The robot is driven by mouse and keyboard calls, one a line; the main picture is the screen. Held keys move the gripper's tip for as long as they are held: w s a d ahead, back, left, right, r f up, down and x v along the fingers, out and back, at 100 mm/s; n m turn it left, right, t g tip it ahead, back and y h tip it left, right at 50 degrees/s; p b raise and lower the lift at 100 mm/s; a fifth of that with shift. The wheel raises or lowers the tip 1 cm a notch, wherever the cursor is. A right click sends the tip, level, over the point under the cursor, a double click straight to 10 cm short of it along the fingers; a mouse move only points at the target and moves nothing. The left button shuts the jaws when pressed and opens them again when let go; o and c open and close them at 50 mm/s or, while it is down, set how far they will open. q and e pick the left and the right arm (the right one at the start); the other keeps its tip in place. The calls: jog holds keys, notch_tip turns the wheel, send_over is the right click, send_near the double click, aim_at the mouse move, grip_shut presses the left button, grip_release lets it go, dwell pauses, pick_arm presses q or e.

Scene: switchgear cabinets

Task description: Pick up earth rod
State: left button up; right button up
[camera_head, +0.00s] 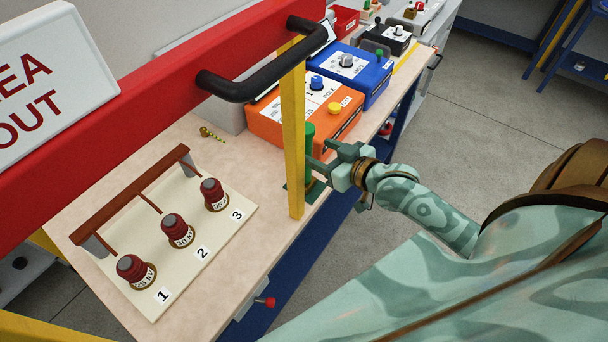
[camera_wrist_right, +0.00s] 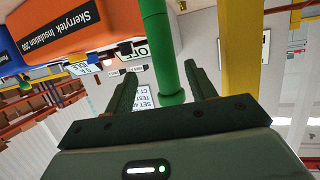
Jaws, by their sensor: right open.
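The earth rod appears to be the upright green cylinder (camera_head: 309,140) near the table's edge, by the orange box, partly hidden behind a yellow post. In the right wrist view the green rod (camera_wrist_right: 156,45) comes down from the top and ends in a wider collar between my fingers. My right gripper (camera_head: 318,160) is open at the rod, one finger on each side. In the wrist view a gap shows between the rod and each finger (camera_wrist_right: 162,72). My left gripper is not in view.
The yellow post (camera_head: 292,130) of a red barrier with a black handle (camera_head: 265,75) stands close to the gripper. The orange box (camera_head: 330,125) and blue box (camera_head: 360,75) are behind. A board with red insulators (camera_head: 177,232) lies left. Bare tabletop (camera_head: 262,178) lies between.

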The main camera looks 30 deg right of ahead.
aim_at(310, 147)
jog(key=x, duration=0.5)
jog(key=shift+w+a+r, duration=0.2)
jog(key=shift+a+r, duration=0.1)
jog(key=shift+a, duration=0.1)
jog(key=shift+s, duration=0.1)
jog(key=shift+c, duration=0.5)
jog(key=shift+r, duration=0.1)
grip_shut()
